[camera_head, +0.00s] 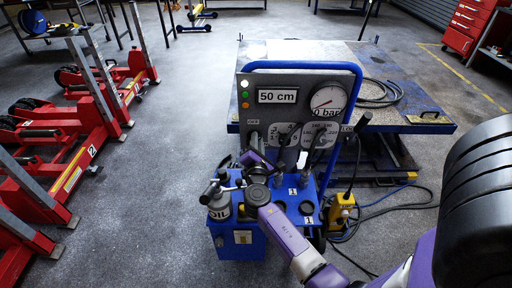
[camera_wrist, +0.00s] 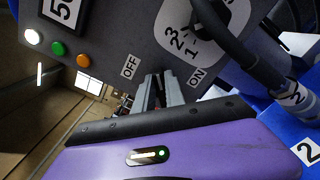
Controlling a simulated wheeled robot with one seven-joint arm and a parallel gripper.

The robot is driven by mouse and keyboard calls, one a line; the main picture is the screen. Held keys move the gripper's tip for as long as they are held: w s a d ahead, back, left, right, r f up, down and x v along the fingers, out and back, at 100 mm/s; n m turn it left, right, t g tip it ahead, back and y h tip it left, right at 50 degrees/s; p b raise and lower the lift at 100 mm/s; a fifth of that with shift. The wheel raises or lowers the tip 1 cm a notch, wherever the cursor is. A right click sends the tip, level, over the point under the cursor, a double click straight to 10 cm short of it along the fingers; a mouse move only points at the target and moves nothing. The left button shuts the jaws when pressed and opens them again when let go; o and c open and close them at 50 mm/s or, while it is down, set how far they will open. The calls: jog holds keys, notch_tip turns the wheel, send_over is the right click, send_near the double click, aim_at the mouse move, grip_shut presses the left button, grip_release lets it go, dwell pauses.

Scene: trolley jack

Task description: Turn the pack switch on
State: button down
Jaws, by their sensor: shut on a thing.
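The grey control panel (camera_head: 288,82) stands upright on the blue power pack (camera_head: 236,241). In the wrist view the panel (camera_wrist: 105,30) carries an OFF label (camera_wrist: 130,66) and an ON label (camera_wrist: 196,77). My gripper (camera_wrist: 160,90) reaches the panel between these labels, its grey fingers close together on the pack switch. The fingers and my purple wrist hide the switch, so its position cannot be told. In the head view my gripper (camera_head: 252,143) is at the panel's lower left.
Red jacks (camera_head: 60,150) stand left; floor between is clear.

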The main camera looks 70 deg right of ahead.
jog(key=m+b, duration=0.2)
jog(key=f+m+b, duration=0.1)
jog(key=m+b, duration=0.5)
jog(key=shift+s+f, duration=0.2)
jog(key=shift+s, duration=0.05)
jog(key=shift+d+m, duration=0.1)
jog(key=shift+m, duration=0.3)
jog(key=c, duration=1.4)
grip_release()
jog(key=b+v, duration=0.1)
jog(key=v, duration=0.7)
